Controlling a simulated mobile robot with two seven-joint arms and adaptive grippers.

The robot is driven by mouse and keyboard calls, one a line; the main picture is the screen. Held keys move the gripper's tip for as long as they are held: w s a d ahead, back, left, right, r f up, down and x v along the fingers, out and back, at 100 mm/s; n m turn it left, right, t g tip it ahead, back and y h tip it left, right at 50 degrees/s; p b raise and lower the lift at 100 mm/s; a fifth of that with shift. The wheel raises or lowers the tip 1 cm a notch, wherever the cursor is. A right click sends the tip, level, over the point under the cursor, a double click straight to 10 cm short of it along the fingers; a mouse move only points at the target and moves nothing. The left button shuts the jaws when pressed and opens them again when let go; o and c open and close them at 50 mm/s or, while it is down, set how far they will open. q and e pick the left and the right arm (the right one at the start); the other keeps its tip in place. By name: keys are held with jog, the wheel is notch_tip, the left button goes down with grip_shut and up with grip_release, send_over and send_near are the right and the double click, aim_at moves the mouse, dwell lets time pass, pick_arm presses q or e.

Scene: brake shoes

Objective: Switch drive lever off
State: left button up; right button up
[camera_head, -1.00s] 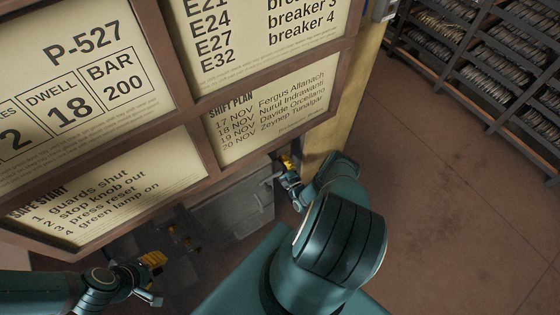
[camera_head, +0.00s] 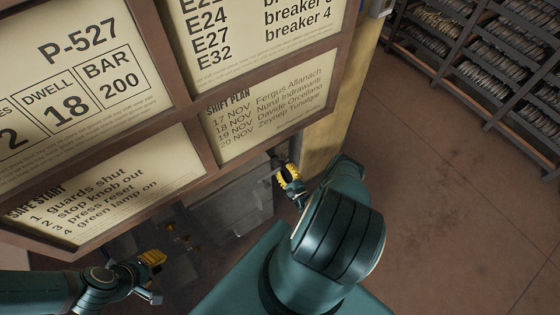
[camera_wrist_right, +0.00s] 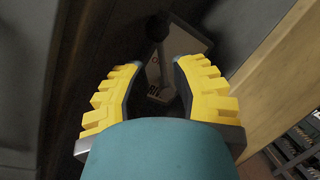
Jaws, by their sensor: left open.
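In the right wrist view the drive lever (camera_wrist_right: 158,30) is a dark stem with a rounded end, standing in front of a pale label plate (camera_wrist_right: 180,48). The plate has dark lettering, part of it covered by the lever and fingers. My right gripper (camera_wrist_right: 157,66) is open, its two yellow fingers on either side of the lever's line, with a gap between them. I cannot tell how near the lever is to the fingertips. In the head view my right gripper (camera_head: 290,178) is beside the grey cabinet, and the lever cannot be made out. My left gripper (camera_head: 153,272) is open, low at left.
A brown-framed sign board (camera_head: 196,140) fills the upper left, above the grey cabinet (camera_head: 238,205). A yellowish post (camera_head: 335,135) stands right of the cabinet. Racks of brake shoes (camera_head: 490,70) stand at the far upper right. The floor (camera_head: 450,220) between is clear.

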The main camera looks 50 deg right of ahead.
jog(key=v, duration=0.6)
jog(key=shift+s, duration=0.2)
jog(key=shift+a+f, duration=0.15)
